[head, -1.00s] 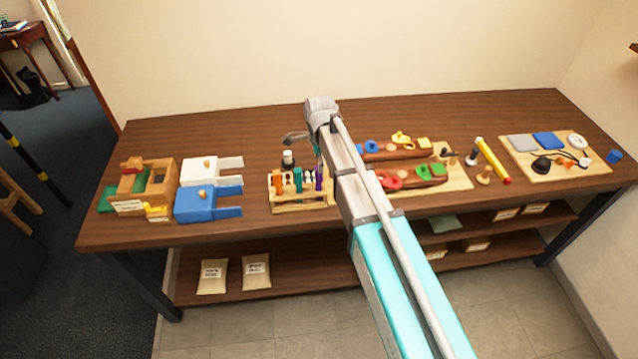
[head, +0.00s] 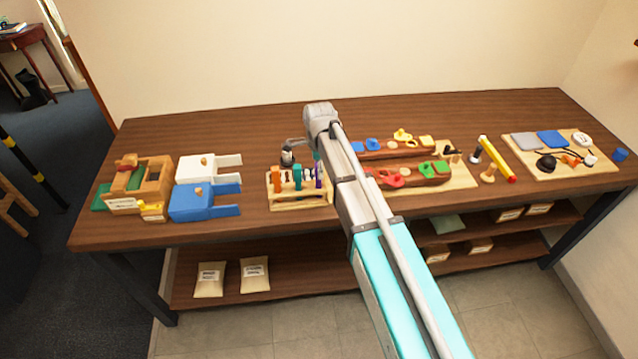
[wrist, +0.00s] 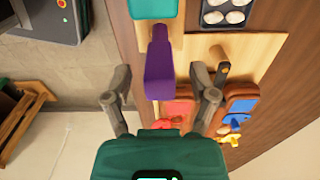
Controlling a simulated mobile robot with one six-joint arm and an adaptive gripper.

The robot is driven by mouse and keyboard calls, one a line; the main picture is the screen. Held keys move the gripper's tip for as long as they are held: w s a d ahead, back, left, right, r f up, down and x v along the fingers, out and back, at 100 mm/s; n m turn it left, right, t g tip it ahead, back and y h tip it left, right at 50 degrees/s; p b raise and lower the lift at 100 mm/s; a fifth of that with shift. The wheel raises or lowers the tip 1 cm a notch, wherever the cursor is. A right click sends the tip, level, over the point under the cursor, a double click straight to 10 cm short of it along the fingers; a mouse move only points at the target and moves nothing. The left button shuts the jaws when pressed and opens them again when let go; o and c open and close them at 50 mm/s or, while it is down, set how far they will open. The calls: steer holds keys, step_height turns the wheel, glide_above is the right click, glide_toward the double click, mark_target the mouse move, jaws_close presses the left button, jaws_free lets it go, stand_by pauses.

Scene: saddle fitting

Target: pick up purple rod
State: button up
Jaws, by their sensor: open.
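The purple rod (head: 319,174) stands at the right end of a small wooden rack (head: 300,201), beside a teal rod (head: 297,177) and an orange rod (head: 277,180). In the wrist view the purple rod (wrist: 160,68) shows large, between the two fingers and slightly beyond their tips. My gripper (wrist: 161,80) is open and empty, with one finger on each side of the rod and visible gaps to both. In the head view, my arm's end is above the rack and hides part of it. How far the fingers are from the rod in depth I cannot tell.
To the left are a blue block (head: 204,203) and a white block (head: 206,169) with prongs. To the right is a board with coloured parts (head: 460,176), close to the rack. A yellow rod (head: 497,158) lies further right. The table's back strip is clear.

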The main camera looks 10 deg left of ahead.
steer(key=shift+f, duration=0.5)
jaws_close()
stand_by(0.5)
